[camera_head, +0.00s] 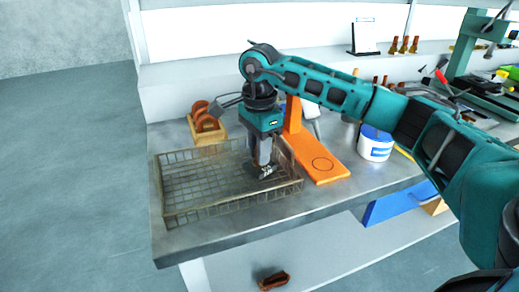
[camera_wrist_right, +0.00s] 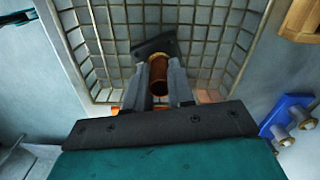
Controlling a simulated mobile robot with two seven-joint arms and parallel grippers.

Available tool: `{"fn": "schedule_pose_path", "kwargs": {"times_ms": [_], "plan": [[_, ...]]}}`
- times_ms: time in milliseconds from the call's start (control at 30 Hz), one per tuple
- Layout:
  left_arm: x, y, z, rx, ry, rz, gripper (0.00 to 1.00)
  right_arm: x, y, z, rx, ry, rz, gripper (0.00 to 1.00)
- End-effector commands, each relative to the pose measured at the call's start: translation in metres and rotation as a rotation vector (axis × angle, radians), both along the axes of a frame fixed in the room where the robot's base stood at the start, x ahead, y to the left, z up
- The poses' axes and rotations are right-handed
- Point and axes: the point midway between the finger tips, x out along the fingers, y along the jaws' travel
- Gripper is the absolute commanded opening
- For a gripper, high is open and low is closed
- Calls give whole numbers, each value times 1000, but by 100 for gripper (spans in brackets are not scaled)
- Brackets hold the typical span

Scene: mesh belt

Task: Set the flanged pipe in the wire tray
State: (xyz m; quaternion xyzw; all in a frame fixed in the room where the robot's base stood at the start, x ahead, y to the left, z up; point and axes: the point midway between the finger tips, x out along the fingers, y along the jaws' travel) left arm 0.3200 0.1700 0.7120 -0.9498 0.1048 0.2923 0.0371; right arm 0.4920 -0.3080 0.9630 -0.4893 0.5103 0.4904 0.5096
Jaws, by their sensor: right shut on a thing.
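The wire tray (camera_head: 185,213) is a shallow rectangular mesh basket on the left part of the grey bench; its mesh fills the upper part of the right wrist view (camera_wrist_right: 105,45). My right gripper (camera_head: 262,172) points down over the tray's right side. In the right wrist view, its two fingers (camera_wrist_right: 158,88) are shut on the flanged pipe (camera_wrist_right: 158,74), a copper-brown tube with a dark flat flange at its far end. The pipe is mostly hidden by the fingers in the head view. I cannot tell whether it touches the mesh. My left gripper is not in view.
A wooden box (camera_head: 207,137) with orange-brown rings stands behind the tray. An orange stand (camera_head: 320,164) is close to the tray's right side. A white and blue tub (camera_head: 375,146) stands farther right. A brown piece (camera_head: 273,280) lies below the bench.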

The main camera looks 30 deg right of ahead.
Motion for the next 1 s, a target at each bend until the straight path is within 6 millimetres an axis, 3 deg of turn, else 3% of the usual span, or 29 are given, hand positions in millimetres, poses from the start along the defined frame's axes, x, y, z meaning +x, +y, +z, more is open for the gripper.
{"fn": "schedule_pose_path", "kwargs": {"times_ms": [300,333,600,833,1000], "plan": [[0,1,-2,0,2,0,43,0,0,-2,0,-3,0,0],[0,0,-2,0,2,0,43,0,0,-3,0,-1,0,24],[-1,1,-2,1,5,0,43,0,0,-2,0,-1,0,48],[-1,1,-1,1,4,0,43,0,0,-1,0,-1,0,48],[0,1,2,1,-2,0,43,1,0,15,0,-5,0,48]]}}
